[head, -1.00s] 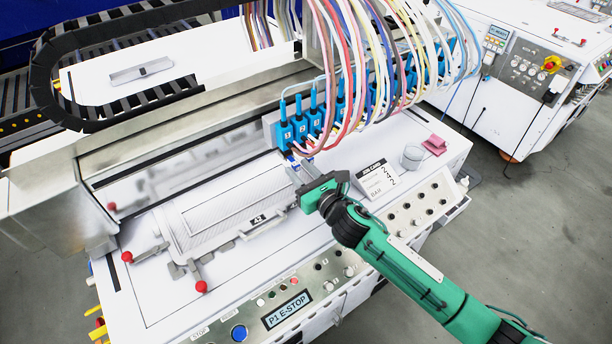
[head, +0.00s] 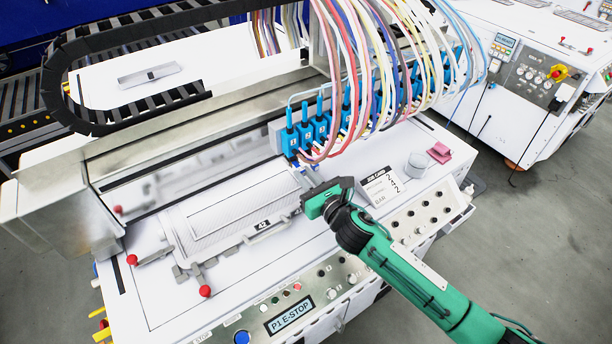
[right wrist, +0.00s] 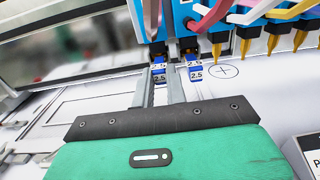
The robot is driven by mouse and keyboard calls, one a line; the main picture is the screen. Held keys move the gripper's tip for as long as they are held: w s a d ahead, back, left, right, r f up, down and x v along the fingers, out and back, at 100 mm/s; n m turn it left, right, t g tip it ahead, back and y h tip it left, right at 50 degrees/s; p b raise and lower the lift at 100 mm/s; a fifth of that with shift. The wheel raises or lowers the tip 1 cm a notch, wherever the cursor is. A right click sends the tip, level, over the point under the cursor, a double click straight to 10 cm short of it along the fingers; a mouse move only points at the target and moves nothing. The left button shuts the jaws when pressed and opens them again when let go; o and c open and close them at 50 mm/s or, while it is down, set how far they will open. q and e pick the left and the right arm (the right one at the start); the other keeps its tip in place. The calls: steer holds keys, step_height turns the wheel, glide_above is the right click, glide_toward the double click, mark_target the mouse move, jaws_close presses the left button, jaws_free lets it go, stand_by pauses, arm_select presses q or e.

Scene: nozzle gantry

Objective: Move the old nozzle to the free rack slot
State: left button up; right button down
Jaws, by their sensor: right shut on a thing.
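My right gripper (right wrist: 159,82) is shut on a small blue nozzle (right wrist: 158,74) marked 2.5, which sits between its two grey fingers in the right wrist view. The nozzle is right under the leftmost blue print head; I cannot tell whether it is still seated there. A second blue nozzle marked 2.5 (right wrist: 194,71) is just to its right, outside the fingers. In the head view my right gripper (head: 307,180) reaches in from the lower right, below the left end of the head row (head: 307,132). The held nozzle is too small to make out there. I cannot make out a rack slot.
Several brass-coloured nozzles (right wrist: 244,46) hang in a row to the right. A clamped tray marked 42 (head: 262,224) lies left of the gripper. A job card (head: 381,187), a grey cup (head: 417,165) and a pink block (head: 439,152) stand to the right. Hoses hang above the heads.

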stand_by(0.4)
steer(key=p+v, duration=0.1)
steer(key=v, duration=0.5)
steer(key=shift+s+d, duration=0.2)
stand_by(1.0)
